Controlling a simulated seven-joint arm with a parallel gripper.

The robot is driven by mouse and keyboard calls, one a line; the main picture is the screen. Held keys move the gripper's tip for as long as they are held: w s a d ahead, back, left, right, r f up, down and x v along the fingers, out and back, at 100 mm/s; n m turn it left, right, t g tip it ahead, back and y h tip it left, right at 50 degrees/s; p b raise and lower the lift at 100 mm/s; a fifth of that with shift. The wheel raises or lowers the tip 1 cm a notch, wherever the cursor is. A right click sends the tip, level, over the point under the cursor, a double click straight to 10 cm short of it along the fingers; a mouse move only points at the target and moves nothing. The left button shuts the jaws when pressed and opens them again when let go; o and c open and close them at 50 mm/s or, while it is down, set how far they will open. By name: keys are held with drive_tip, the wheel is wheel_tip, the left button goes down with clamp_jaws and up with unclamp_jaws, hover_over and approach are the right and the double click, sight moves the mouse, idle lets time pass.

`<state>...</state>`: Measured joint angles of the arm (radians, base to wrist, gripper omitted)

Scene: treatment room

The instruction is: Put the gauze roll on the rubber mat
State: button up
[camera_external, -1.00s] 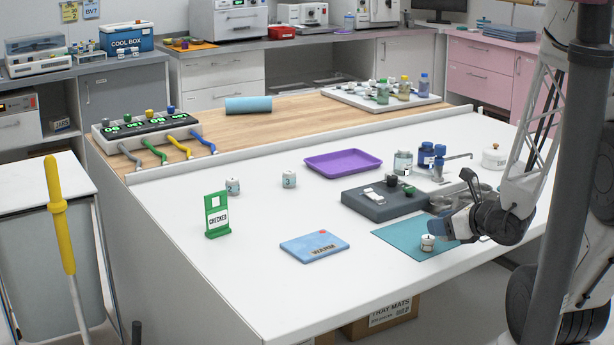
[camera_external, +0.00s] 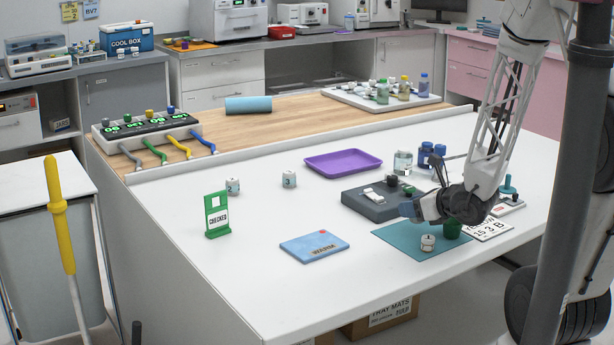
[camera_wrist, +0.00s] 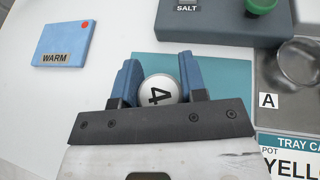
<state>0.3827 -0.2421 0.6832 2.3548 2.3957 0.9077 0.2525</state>
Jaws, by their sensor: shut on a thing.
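My gripper (camera_wrist: 158,80) is shut on a small white round thing marked 4, apparently the gauze roll (camera_wrist: 157,90), with a blue finger on each side. The mat (camera_wrist: 222,70) shows below and beyond the fingers in the wrist view.
A grey block (camera_external: 380,207) with small items is behind the mat. A blue WARM pad (camera_external: 315,246) lies to the left. Two white numbered cylinders (camera_external: 233,186) (camera_external: 289,179), a green CHECKED stand (camera_external: 217,216) and a purple tray (camera_external: 343,162) are farther off. The front-left table is clear.

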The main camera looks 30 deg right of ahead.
sight(404, 229)
drive_tip(key=shift+w+d+f, duration=0.1)
drive_tip(key=shift+w+d, duration=0.05)
drive_tip(key=shift+w, duration=0.65)
drive_tip(key=shift+w+d+f, duration=0.1)
drive_tip(key=shift+w+d, duration=0.05)
drive_tip(key=shift+w, duration=0.65)
drive_tip(key=shift+f, duration=1.7)
drive_tip(key=shift+f, duration=0.1)
drive_tip(key=o, duration=0.9)
drive_tip(key=shift+v, duration=6.05)
